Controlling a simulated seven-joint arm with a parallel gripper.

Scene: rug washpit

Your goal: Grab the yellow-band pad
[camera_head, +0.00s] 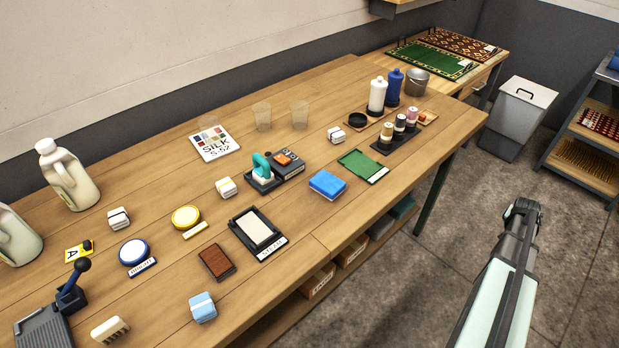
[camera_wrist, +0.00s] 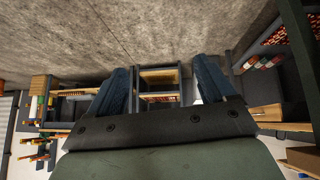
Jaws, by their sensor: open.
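Several small banded pads lie on the wooden table (camera_head: 300,215). One pale pad (camera_head: 227,187) left of the table's middle has a band that looks yellowish, but it is too small to be sure. Another white pad (camera_head: 118,218) at the left and one farther back (camera_head: 336,134) have dark bands. A light blue pad (camera_head: 202,307) with a pale band lies near the front edge. My gripper (camera_head: 522,207) is off the table's right side, above the floor, far from the pads. In the wrist view its two fingers (camera_wrist: 163,80) stand apart with nothing between them.
A yellow-rimmed round dish (camera_head: 186,217) and a blue-rimmed one (camera_head: 133,252) lie left. A teal-handled tool (camera_head: 262,170) stands beside the pale pad. Bottles (camera_head: 377,95) stand at the back. Open floor (camera_head: 430,270) separates my arm from the table.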

